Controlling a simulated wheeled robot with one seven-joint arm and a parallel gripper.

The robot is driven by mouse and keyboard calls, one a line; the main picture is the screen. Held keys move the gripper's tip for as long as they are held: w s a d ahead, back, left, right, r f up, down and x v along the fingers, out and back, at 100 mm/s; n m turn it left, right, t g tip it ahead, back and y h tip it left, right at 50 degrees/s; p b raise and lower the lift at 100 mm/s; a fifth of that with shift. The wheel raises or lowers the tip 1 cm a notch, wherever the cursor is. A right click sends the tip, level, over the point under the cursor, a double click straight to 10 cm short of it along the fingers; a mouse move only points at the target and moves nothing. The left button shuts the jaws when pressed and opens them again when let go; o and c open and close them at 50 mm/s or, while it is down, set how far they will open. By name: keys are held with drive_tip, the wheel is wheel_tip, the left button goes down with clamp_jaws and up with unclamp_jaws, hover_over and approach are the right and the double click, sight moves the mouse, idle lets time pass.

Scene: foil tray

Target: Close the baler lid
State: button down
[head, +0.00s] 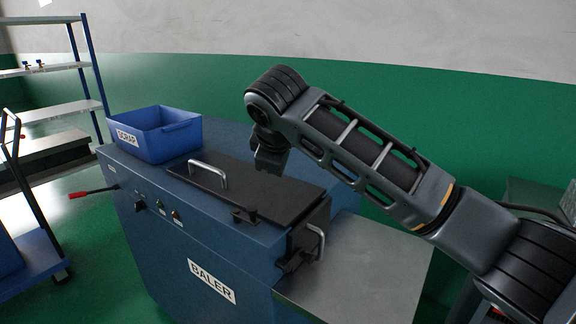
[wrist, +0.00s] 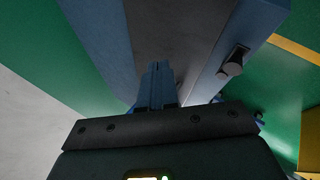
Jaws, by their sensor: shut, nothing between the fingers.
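The blue baler (head: 210,278) stands in the middle of the head view, with a white BALER label on its front. Its black lid (head: 262,188) lies flat, or nearly so, over the top opening; I cannot tell whether a small gap is left. A silver bar handle (head: 208,172) is fixed on the lid, and a dark latch piece (head: 245,215) sits at its front edge. My gripper (head: 268,168) points down at the lid's back edge; contact is unclear. In the wrist view my gripper (wrist: 157,72) is shut and empty, over a dark strip between blue edges.
A blue SCRAP bin (head: 160,135) stands on the baler's left end. A black end door with a silver handle (head: 318,242) is at the right end, beside a grey metal table (head: 360,270). A red-tipped lever (head: 90,192) sticks out left. Shelving (head: 60,70) and a cart stand farther left.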

drive_tip(key=f, duration=0.1)
drive_tip(key=s+a+f, duration=0.1)
drive_tip(key=f, duration=0.1)
drive_tip(key=shift+s+a, duration=0.2)
drive_tip(key=shift+s, duration=0.1)
drive_tip(key=shift+s+a+f, duration=0.15)
drive_tip(key=shift+f, duration=0.3)
drive_tip(key=shift+s+a+f, duration=0.1)
drive_tip(key=shift+s+f, duration=0.05)
drive_tip(key=shift+f, duration=0.3)
